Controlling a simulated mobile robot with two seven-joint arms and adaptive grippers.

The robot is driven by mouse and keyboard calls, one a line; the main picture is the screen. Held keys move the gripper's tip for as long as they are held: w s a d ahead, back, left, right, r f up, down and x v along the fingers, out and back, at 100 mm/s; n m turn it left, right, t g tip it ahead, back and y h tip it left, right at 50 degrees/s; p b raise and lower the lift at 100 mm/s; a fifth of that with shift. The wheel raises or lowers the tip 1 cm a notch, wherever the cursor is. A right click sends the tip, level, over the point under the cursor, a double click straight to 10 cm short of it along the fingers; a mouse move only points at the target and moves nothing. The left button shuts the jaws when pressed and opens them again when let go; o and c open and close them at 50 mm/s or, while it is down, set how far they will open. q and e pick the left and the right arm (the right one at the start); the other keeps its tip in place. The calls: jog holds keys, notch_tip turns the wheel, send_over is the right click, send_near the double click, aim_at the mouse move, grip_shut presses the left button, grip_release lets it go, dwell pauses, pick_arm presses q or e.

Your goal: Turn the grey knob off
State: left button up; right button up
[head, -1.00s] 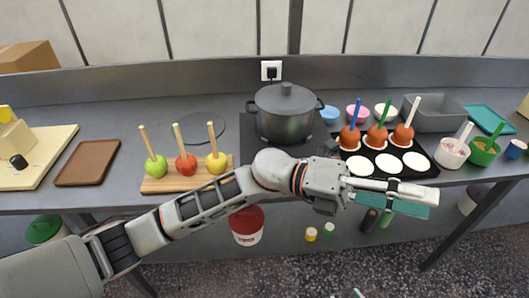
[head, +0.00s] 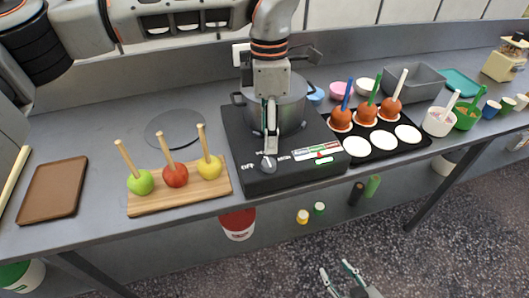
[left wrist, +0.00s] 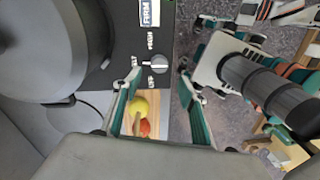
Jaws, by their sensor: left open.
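The grey knob (head: 268,164) is on the front top of the black hot plate (head: 240,184), with OFF printed to its left. My left gripper (head: 270,148) comes down from above, its fingers pointing at the knob. In the left wrist view the knob (left wrist: 157,63) shows just beyond and between the two spread teal fingers (left wrist: 155,80); contact cannot be told. The knob's exact pointer direction is unclear. My right gripper (head: 338,275) is open and empty, low in front of the table.
A grey pot (head: 292,112) stands on the hot plate right behind my left gripper. A wooden board (head: 180,200) with three apples on sticks is to the left. A black tray (head: 381,155) with coated apples is to the right. A brown tray (head: 52,188) lies further left.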

aim_at(269, 161)
pick_arm(q)
jog(key=shift+a+f, duration=0.15)
jog(key=shift+f, duration=0.05)
jog(key=f, duration=0.7)
jog(key=shift+s+f, duration=0.1)
jog(key=shift+s, duration=0.15)
jog(key=c, duration=1.1)
